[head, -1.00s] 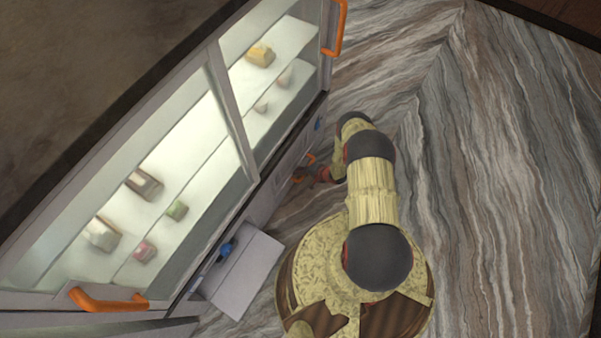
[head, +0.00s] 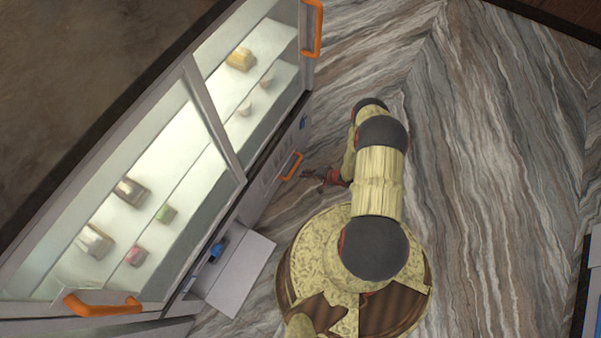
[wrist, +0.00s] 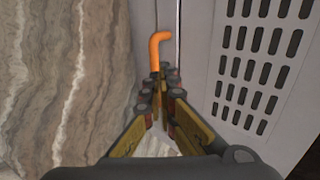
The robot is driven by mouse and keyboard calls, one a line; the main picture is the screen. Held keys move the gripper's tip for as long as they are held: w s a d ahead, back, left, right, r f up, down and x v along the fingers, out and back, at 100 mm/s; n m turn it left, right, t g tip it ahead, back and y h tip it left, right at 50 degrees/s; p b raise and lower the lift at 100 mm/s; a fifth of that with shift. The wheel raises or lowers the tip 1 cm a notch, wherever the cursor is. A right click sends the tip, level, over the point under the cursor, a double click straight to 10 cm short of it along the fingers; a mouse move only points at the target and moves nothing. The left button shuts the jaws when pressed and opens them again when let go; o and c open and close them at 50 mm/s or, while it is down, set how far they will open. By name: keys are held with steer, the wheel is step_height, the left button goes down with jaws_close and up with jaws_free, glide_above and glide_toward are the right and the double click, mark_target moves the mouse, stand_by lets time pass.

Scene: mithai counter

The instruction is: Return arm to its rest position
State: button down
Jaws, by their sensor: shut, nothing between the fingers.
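My gripper (head: 308,174) is at the side of my arm, close to the front of the display counter's lower panel. It points left, toward the orange handle (head: 292,166) low on the counter. In the wrist view my gripper (wrist: 164,72) has its fingertips together with nothing held. The orange handle (wrist: 158,48) stands just beyond the fingertips there; in the head view a gap of floor shows between them. My arm is bent, its upper links stretching away from my base.
The glass counter (head: 190,68) holds several sweets on lit shelves. Orange handles show at its top end (head: 314,28) and near end (head: 100,306). A grey open flap or drawer (head: 243,275) juts out beside my base. A vent grille (wrist: 258,60) is on the right. Marble floor (head: 470,180) is clear at right.

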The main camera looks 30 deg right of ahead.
steer(key=shift+s+d+r, duration=0.1)
steer(key=shift+s+r, duration=0.1)
steer(key=shift+s, duration=0.05)
